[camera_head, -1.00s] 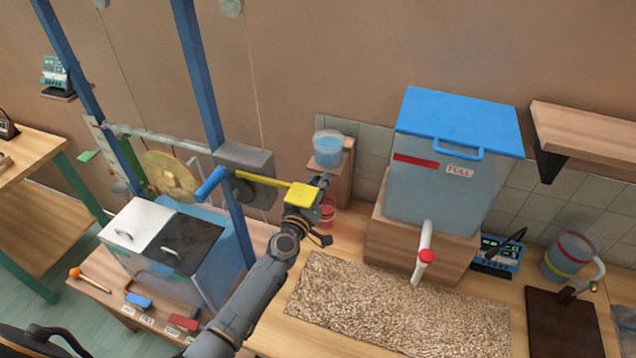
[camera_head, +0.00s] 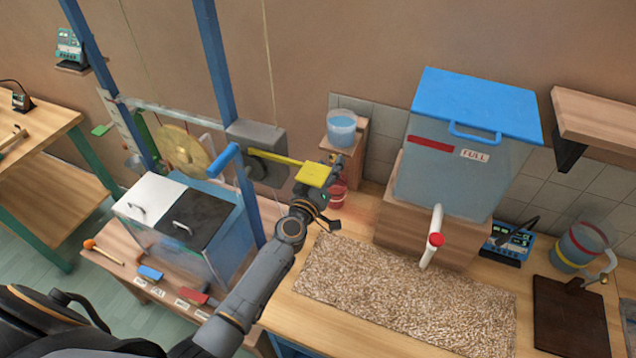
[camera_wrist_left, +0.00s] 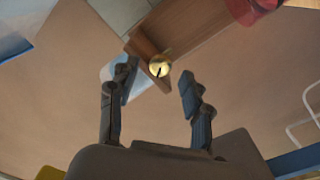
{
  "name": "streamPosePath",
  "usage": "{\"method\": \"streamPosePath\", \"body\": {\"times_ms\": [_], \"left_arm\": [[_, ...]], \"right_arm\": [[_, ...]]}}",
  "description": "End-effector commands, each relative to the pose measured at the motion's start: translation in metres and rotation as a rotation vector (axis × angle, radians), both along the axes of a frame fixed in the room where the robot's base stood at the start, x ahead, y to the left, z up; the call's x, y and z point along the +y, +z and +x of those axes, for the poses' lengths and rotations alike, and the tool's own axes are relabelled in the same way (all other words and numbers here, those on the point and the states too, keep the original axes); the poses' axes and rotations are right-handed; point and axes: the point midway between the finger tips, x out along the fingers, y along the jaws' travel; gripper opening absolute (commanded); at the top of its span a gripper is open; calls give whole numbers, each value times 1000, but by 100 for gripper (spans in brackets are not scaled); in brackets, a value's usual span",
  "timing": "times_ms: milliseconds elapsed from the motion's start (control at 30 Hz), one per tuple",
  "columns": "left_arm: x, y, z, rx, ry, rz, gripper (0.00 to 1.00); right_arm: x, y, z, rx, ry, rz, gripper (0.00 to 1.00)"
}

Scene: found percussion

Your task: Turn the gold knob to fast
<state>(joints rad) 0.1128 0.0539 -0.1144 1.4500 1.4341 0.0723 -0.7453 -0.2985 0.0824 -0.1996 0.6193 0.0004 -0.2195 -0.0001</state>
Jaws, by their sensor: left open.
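The gold knob (camera_wrist_left: 160,67) is small and round with a dark pointer mark. In the left wrist view it sits on the end face of a wooden bracket (camera_wrist_left: 150,45), beyond and between my fingertips. My left gripper (camera_wrist_left: 158,82) is open with nothing between its fingers, and the knob looks apart from them. In the head view my left gripper (camera_head: 337,168) is in front of the small wooden shelf (camera_head: 352,152), and I cannot make out the knob there. No fast marking is readable. My right gripper is not in view.
A yellow paddle (camera_head: 314,174) lies close beside my left gripper. A cup of blue liquid (camera_head: 341,127) stands on the small shelf, with a red container (camera_head: 339,196) below. A large blue-lidded tank (camera_head: 455,165) stands right, behind a grainy mat (camera_head: 405,295).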

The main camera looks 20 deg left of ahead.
Motion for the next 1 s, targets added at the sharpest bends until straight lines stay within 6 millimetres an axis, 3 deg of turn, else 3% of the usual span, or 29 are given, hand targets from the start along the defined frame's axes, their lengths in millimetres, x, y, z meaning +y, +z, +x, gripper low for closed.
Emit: {"method": "streamPosePath", "body": {"times_ms": [300, 500, 1000], "left_arm": [[4, -2, -65, 3, 1, 4, 49], [5, -1, -94, 2, 1, 5, 49], [5, 0, -104, 0, 1, 2, 49]], "right_arm": [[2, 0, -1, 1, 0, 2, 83], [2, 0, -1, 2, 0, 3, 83], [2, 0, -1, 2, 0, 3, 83]]}}
